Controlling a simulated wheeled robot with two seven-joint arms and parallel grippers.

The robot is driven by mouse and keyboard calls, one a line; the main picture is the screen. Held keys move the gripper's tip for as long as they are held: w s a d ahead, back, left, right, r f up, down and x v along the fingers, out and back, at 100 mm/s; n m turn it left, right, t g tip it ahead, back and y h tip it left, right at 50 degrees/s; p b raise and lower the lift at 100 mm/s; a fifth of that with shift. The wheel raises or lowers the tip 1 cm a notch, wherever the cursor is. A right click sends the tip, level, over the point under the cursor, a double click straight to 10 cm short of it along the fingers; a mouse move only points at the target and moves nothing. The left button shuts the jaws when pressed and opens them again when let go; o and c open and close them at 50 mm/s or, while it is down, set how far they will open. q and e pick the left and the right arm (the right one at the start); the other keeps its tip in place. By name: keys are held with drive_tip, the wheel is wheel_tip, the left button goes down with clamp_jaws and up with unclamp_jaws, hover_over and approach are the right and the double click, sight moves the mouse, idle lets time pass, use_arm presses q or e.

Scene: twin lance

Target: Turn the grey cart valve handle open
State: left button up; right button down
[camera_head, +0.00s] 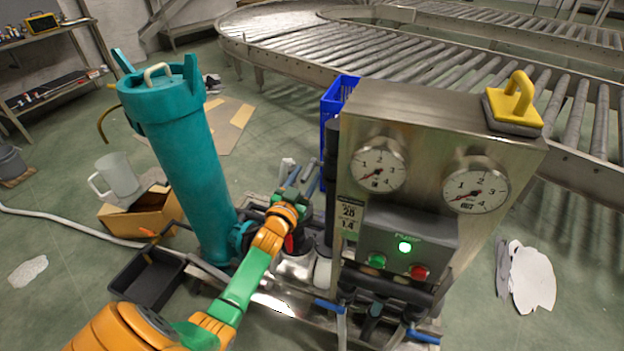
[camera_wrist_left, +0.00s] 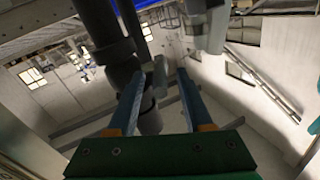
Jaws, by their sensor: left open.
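My left gripper (camera_head: 303,187) reaches in behind the cart's left side, between the teal cylinder and the steel gauge panel. In the left wrist view its two blue fingers (camera_wrist_left: 160,78) are apart. A small grey bar (camera_wrist_left: 160,76), which looks like the grey valve handle, shows between the fingertips, beside dark vertical piping (camera_wrist_left: 105,45). I cannot tell whether a finger touches it. In the head view a grey bar (camera_head: 307,168) shows by the fingertips, but small and partly hidden, so its turn angle is unclear. My right gripper is not in view.
The teal cylinder (camera_head: 180,160) stands left of the arm and the gauge panel (camera_head: 425,115) right of it, leaving a narrow gap. Blue-handled levers (camera_head: 330,305) sit low in front. A black tray (camera_head: 150,278) lies at lower left. A roller conveyor (camera_head: 440,55) runs behind.

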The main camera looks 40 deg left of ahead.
use_arm(q)
drive_tip(key=shift+w, duration=0.15)
clamp_jaws()
idle(1.4)
